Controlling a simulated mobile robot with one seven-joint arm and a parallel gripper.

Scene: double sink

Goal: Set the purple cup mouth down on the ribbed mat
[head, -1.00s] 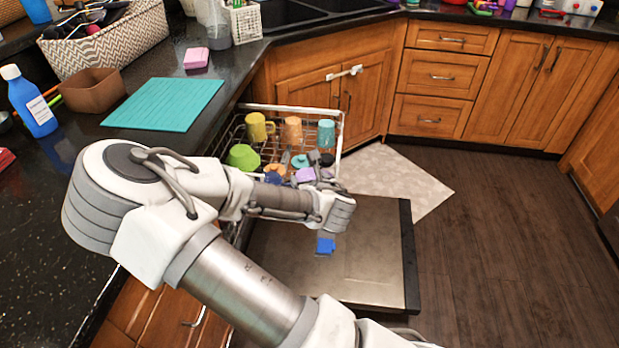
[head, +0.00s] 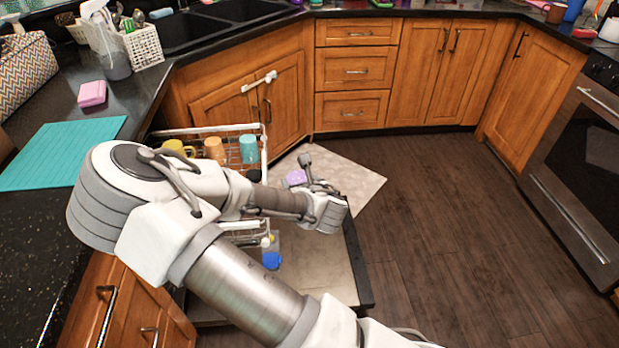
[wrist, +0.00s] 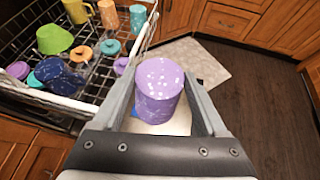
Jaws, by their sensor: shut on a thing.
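My gripper (wrist: 160,80) is shut on the purple cup (wrist: 158,98), with one finger on each side of it. The cup is speckled, and its end toward the top of the wrist view looks closed, like a base; its mouth is not visible. In the head view the purple cup (head: 296,178) shows beside my gripper (head: 303,172), in the air to the right of the dish rack. The teal ribbed mat (head: 62,152) lies flat and empty on the dark counter at left, well apart from the cup.
The open dishwasher door (head: 318,268) lies below my arm. A pink sponge (head: 92,94) and a utensil basket (head: 143,46) stand on the counter behind the mat. Floor at right is clear.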

